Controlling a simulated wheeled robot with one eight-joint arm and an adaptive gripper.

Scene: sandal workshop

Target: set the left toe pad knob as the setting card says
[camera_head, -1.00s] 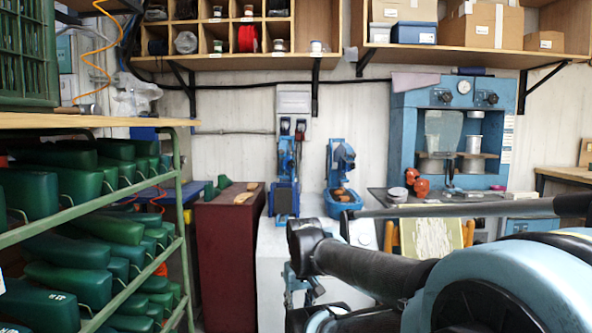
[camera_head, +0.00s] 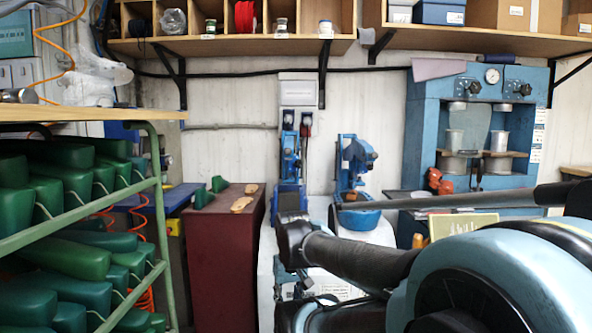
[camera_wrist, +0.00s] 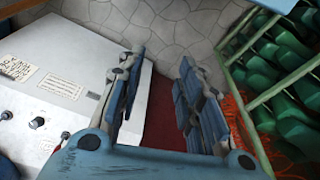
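My gripper (camera_wrist: 162,58) is open and empty in the wrist view, its two blue-grey fingers apart. Beside its left finger is the white sloping top of a cabinet (camera_wrist: 95,50). A small dark knob (camera_wrist: 36,122) and a paler one show near its lower left, with printed labels (camera_wrist: 68,93). I cannot read the labels or tell which knob is the left toe pad knob. In the head view the white machine (camera_head: 268,270) carries a left blue unit (camera_head: 290,165) and a right blue unit (camera_head: 354,170). My arm hides much of its front.
A rack of green lasts (camera_head: 60,260) stands at left and also shows in the wrist view (camera_wrist: 290,85). A dark red cabinet (camera_head: 225,260) stands beside the white machine. A blue press (camera_head: 425,130) with a gauge and two dark knobs stands at right. Shelves hang above.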

